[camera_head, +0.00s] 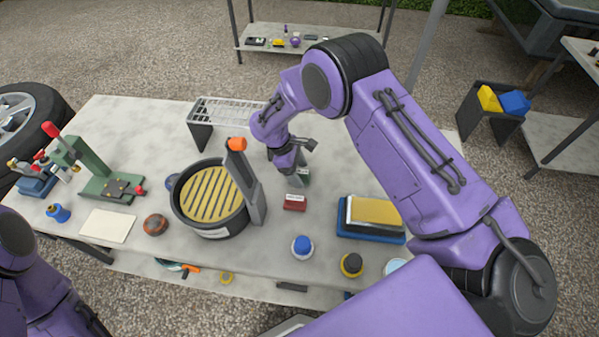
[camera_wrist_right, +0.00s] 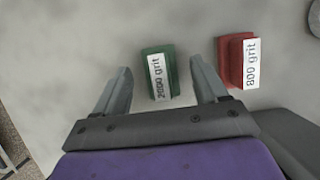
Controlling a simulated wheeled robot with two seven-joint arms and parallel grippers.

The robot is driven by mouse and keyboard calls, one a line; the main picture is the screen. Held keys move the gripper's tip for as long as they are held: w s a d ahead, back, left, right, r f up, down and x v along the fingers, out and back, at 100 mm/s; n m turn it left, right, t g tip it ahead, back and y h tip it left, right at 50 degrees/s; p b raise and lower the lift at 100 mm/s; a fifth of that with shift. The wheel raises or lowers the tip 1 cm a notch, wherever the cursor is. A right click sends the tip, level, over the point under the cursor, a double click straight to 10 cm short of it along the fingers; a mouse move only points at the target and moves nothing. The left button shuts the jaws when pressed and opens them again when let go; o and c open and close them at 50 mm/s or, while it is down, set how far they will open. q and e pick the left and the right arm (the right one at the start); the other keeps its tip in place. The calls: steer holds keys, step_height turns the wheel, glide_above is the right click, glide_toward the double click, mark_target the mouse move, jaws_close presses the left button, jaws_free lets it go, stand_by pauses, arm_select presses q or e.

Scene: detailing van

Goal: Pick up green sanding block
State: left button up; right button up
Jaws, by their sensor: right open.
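The green sanding block (camera_wrist_right: 146,60), with a white "2000 grit" label, lies on the table in the right wrist view. It sits between the tips of my right gripper (camera_wrist_right: 160,77), which is open, with bare table showing on both sides of the block. In the head view my right gripper (camera_head: 294,168) points down over the table, and the green block (camera_head: 303,178) shows partly behind it. A red sanding block (camera_wrist_right: 230,60), labelled "800 grit", lies just right of the right finger; it also shows in the head view (camera_head: 294,203). My left gripper is out of view.
A blue tray (camera_head: 371,236) and blue-lidded jar (camera_head: 302,246) are nearer right.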

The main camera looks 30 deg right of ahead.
mark_target(300, 172)
steer(key=shift+s+d+f, duration=0.2)
steer(key=shift+d+f, duration=0.05)
steer(key=shift+f, duration=0.15)
steer(key=c, duration=1.2)
steer(key=shift+o, duration=0.2)
steer(key=shift+r, duration=0.1)
step_height(300, 172, up, 10)
steer(key=shift+a+f+b, duration=0.1)
steer(key=shift+b, duration=0.85)
steer(key=shift+o, duration=1.4)
steer(key=shift+c, duration=0.8)
